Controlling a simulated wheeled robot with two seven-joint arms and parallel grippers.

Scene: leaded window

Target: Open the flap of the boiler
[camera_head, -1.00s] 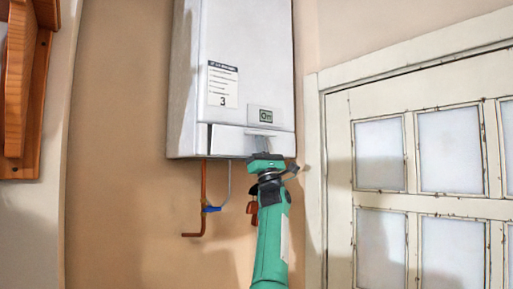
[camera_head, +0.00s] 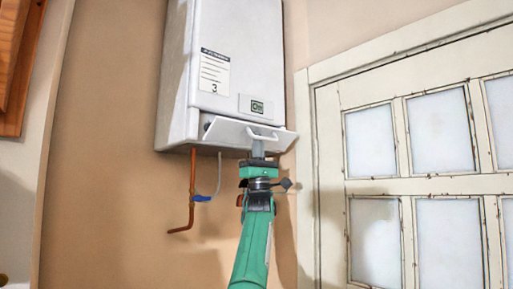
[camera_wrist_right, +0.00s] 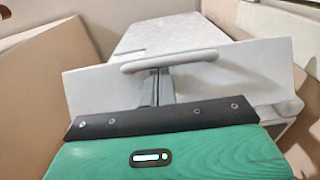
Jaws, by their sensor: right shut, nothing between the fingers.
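The white boiler (camera_head: 228,60) hangs on the wall in the head view, with a label and a small display reading "On". Its flap (camera_head: 228,129) at the lower front is tilted outward at the top, with a dark gap behind its left end. A pale bar handle (camera_head: 262,135) is on the flap. My right gripper (camera_head: 258,148) is shut at the handle, with nothing between its fingers. In the right wrist view the fingers (camera_wrist_right: 157,88) reach up under the handle (camera_wrist_right: 169,61) in front of the flap (camera_wrist_right: 95,88); whether they touch is unclear. My left gripper is not in view.
A copper pipe (camera_head: 192,195) and a grey hose with a blue valve (camera_head: 202,198) hang under the boiler's left part. A paned white door or window (camera_head: 410,140) is close on the right. Brown wooden furniture (camera_head: 18,70) is at the far left.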

